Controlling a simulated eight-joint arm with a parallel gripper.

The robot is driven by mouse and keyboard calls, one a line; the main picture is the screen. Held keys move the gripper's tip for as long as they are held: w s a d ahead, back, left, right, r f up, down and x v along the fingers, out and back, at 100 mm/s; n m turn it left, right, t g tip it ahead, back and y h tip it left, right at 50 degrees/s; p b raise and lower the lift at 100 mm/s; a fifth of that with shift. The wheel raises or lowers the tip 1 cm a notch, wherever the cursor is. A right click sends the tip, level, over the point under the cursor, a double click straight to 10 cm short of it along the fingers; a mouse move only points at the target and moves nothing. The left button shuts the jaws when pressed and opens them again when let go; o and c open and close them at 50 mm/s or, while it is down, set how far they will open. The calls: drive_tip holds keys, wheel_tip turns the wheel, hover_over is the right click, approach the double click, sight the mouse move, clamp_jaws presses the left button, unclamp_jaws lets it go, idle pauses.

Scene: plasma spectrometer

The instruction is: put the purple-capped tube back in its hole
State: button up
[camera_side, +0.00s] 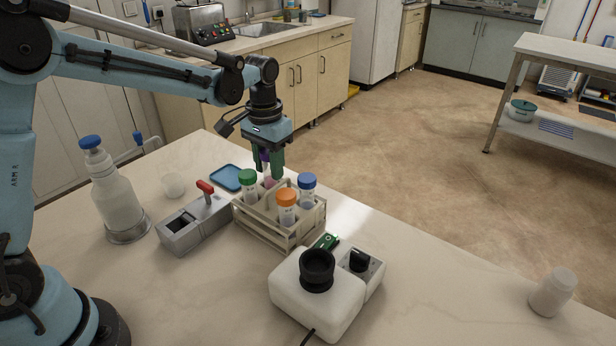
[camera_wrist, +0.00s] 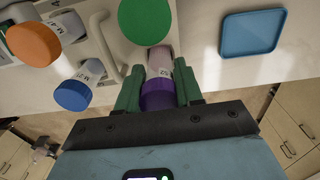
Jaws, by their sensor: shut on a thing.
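My gripper (camera_side: 268,168) is shut on the purple-capped tube, with its green fingers on either side of the cap. In the wrist view the purple cap (camera_wrist: 158,95) sits between the fingers (camera_wrist: 159,88), and the tube's pale labelled body shows beyond it. In the side view the tube's pinkish lower part (camera_side: 269,182) shows at the back of the wooden rack (camera_side: 262,232). I cannot tell whether its tip is in a hole. The rack holds a green-capped tube (camera_side: 248,178), an orange-capped tube (camera_side: 287,198) and a blue-capped tube (camera_side: 307,182).
A blue tray (camera_side: 227,178) lies behind the rack. A grey box with a red lever (camera_side: 205,188) and a wash bottle (camera_side: 115,195) stand left. A white device with a black eyepiece (camera_side: 317,270) stands in front. The table's right side is mostly clear.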

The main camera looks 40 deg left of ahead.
drive_tip(key=shift+f, duration=0.95)
drive_tip(key=shift+f, duration=0.1)
drive_tip(key=o, duration=0.7)
drive_tip(key=shift+o, duration=0.2)
